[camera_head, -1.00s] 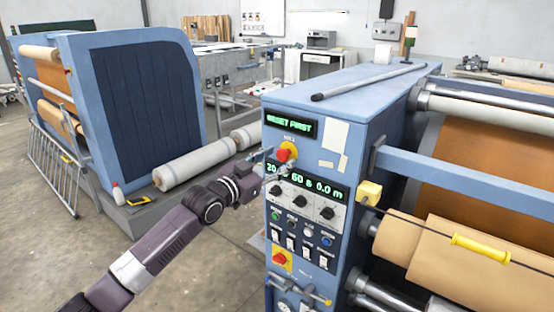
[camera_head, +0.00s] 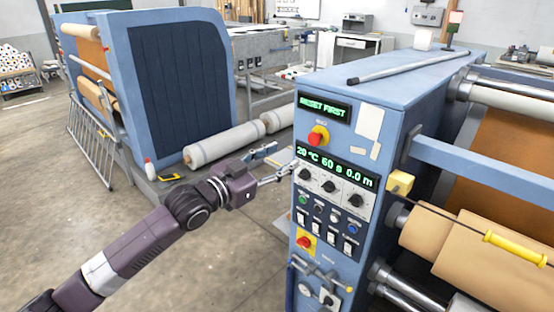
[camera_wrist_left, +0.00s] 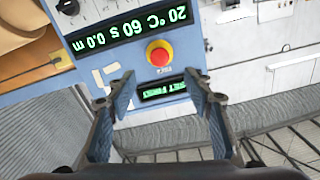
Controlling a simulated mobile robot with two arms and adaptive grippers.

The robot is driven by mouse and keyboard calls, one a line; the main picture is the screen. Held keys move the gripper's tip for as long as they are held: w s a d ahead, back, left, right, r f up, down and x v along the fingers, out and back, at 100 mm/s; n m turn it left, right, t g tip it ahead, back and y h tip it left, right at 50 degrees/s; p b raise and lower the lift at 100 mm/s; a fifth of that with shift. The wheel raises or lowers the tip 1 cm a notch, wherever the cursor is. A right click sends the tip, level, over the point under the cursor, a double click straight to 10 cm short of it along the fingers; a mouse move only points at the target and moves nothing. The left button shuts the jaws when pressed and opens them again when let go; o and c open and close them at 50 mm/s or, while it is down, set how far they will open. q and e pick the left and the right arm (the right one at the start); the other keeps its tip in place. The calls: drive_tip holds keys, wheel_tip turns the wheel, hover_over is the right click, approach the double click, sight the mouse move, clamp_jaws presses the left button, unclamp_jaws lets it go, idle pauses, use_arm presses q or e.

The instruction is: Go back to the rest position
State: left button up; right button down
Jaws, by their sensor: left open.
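The top display (camera_head: 323,107) reads "RESET FIRST". The lower display (camera_head: 336,168) reads 20 °C, 60 s, 0.0 m. My right gripper is not in view.
A second blue machine (camera_head: 185,85) with a dark side panel stands at the left, with a metal rack (camera_head: 92,145) beside it. White rolls (camera_head: 225,144) lie between the machines. The press's rollers (camera_head: 470,245) are at the right. Open floor lies at the lower left.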

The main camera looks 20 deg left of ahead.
use_arm(q)
drive_tip(key=shift+s+a, duration=0.15)
drive_tip(key=shift+s, duration=0.3)
drive_tip(key=w+a+f+n+g+y, duration=0.1)
drive_tip(key=a+f+y, duration=0.15)
drive_tip(key=f, duration=0.55)
drive_tip(key=w+a+f+n+y, duration=0.1)
drive_tip(key=a+f+n, duration=0.15)
drive_tip(key=f, duration=0.45)
drive_tip(key=s+a+f+n+g+y, duration=0.15)
drive_tip(key=s+f, duration=0.25)
drive_tip(key=f, duration=0.8)
drive_tip(key=s+a+f+g+y, duration=0.1)
drive_tip(key=s+a+f+g, duration=0.2)
drive_tip(key=f, duration=1)
drive_tip(key=s+d+f+g, duration=0.2)
drive_tip(key=s+f+g, duration=0.2)
drive_tip(key=s+f, duration=1.35)
drive_tip(key=s+d+f+g, duration=0.2)
drive_tip(key=s+f, duration=0.4)
drive_tip(key=s, duration=0.5)
drive_tip(key=s+d+f+g, duration=0.2)
drive_tip(key=s+d+f, duration=0.3)
drive_tip(key=s, duration=0.7)
drive_tip(key=s+d+f+g, duration=0.2)
drive_tip(key=s+d+f, duration=0.2)
drive_tip(key=s+f, duration=0.3)
drive_tip(key=s, duration=0.4)
drive_tip(key=shift+s+d+f+m, duration=0.15)
drive_tip(key=shift+m, duration=0.25)
